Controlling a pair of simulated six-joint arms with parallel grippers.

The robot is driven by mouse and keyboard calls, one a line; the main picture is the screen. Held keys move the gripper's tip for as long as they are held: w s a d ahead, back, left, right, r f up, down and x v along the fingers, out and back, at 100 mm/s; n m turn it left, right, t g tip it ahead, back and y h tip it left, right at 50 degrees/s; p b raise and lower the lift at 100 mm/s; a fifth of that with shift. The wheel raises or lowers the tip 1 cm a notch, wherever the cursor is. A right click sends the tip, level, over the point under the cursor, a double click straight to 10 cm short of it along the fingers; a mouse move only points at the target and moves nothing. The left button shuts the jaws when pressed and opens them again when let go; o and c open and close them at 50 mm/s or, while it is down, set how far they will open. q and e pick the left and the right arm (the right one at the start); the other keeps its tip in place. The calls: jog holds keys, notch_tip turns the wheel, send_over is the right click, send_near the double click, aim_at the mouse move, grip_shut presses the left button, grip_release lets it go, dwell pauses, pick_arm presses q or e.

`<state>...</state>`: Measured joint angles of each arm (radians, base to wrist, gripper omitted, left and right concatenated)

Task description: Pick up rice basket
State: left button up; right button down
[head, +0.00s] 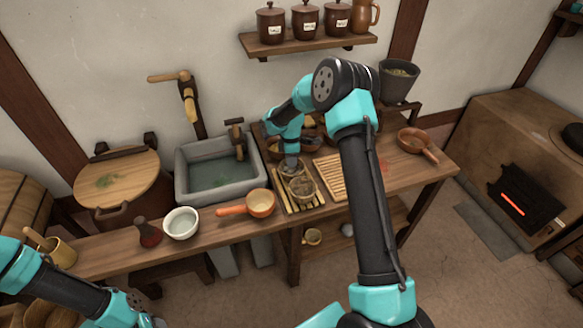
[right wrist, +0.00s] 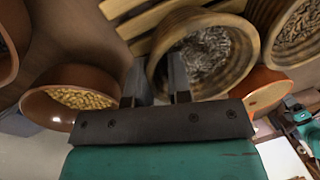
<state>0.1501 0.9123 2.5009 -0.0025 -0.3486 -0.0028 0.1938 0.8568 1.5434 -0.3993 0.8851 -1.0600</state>
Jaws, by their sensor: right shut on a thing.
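My right gripper (head: 291,163) reaches down to the slatted tray (head: 313,206) on the bench. In the right wrist view its two fingers (right wrist: 156,85) straddle the near-left rim of a round wooden basket (right wrist: 160,62) holding pale greyish grain, and they are shut on that rim. In the head view this basket is partly hidden by the gripper. A second similar basket (head: 302,188) sits close by on the tray; it also shows in the right wrist view (right wrist: 268,35). I take the held one for the rice basket, though the grain is hard to identify. My left gripper is out of view.
A bowl of yellow grains (right wrist: 40,103) is close beside the right fingers. A slatted board (head: 331,176) lies right of the tray. An orange-handled pan (head: 259,204), a white bowl (head: 181,223) and a stone sink (head: 213,196) are to the left. A brown pan (head: 417,143) is at right.

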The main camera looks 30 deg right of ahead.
jog(key=shift+s+a+f, duration=0.1)
jog(key=shift+s, duration=0.05)
notch_tip(320, 180, up, 10)
dwell(0.4)
jog(key=shift+w, duration=0.2)
dwell(2.2)
